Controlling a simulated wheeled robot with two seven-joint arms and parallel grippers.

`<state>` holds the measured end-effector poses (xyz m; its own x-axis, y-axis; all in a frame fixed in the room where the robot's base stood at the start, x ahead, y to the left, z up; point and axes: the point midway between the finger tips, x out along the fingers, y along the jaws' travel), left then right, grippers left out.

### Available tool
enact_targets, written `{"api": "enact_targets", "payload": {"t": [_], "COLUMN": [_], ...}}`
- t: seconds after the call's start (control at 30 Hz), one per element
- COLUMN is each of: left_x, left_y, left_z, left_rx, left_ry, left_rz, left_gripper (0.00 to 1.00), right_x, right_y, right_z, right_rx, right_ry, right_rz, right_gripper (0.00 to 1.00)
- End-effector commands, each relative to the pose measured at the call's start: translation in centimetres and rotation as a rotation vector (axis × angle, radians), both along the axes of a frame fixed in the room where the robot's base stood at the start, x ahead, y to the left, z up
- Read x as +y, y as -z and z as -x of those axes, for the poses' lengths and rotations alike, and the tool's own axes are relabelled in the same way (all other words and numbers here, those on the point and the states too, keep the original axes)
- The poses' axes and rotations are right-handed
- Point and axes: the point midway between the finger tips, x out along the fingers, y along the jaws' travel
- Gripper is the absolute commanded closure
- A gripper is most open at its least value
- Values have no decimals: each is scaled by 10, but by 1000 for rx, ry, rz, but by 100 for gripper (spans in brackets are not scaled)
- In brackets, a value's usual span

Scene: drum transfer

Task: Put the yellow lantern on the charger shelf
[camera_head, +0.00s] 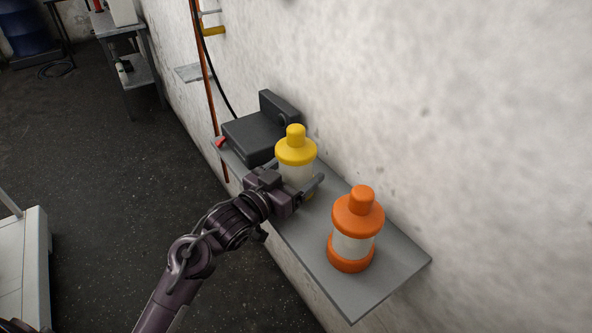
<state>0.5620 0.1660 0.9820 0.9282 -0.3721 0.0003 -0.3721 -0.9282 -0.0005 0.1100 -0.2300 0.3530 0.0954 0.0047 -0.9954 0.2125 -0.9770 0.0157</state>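The yellow lantern (296,152), with a yellow cap and a pale middle, stands upright on a grey wall shelf (352,299). My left gripper (298,172) reaches in from the lower left, one finger on each side of the lantern's pale body. I cannot tell whether both fingers press on it. The fingers and wrist hide part of its lower body and base. No shelf carries a readable charger label; a small grey wall ledge (189,74) is farther back. My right gripper is not in view.
An orange lantern (357,222) stands nearer on the same shelf, right of my gripper. A dark grey box-like device (255,135) sits behind the yellow lantern. An orange pipe (204,75) runs down the wall. A grey table (121,28) stands far left; the floor between is open.

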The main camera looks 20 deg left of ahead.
Motion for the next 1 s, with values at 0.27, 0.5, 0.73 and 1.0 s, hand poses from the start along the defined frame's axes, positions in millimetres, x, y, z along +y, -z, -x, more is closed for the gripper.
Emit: {"api": "enact_targets", "payload": {"t": [0.27,0.5,0.73,1.0], "left_x": [0,6,23,40], "left_y": [0,-1,0,-2], "left_z": [0,14,59,99], "left_rx": [0,2,4,3], "left_ry": [0,-1,0,-1], "left_rz": [0,-3,-4,0], "left_gripper": [15,15,15,15], "right_x": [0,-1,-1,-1], "right_y": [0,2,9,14], "right_z": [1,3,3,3], "right_rx": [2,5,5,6], "right_ry": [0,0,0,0], "right_rz": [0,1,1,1], "right_gripper": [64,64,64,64]}}
